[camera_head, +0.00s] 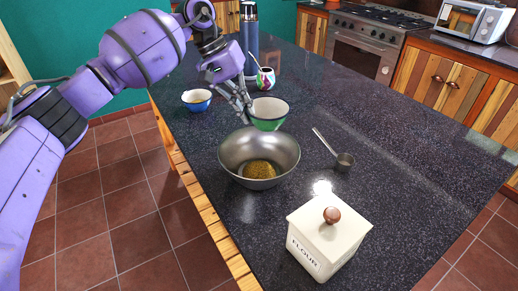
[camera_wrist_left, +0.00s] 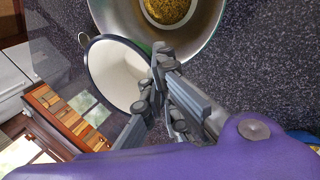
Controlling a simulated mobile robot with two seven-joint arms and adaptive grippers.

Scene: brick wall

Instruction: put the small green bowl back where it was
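The small green bowl (camera_head: 268,117), white inside, is upright just behind the large metal bowl (camera_head: 232,160). In the left wrist view its white inside (camera_wrist_left: 112,72) and dark rim show, partly covered by the fingers. My left gripper (camera_head: 246,112) comes in from the back left and is at the green bowl's left rim. In the wrist view its fingers (camera_wrist_left: 153,85) close on that rim, one on each side. I cannot tell whether the bowl touches the counter. My right gripper is not in view.
The metal bowl holds yellow-brown contents. A blue bowl (camera_head: 196,100), a patterned cup (camera_head: 265,79) and a blue flask (camera_head: 249,35) stand farther back. A ladle (camera_head: 343,161) and a white flour canister (camera_head: 328,238) are nearer. The counter's right side is clear.

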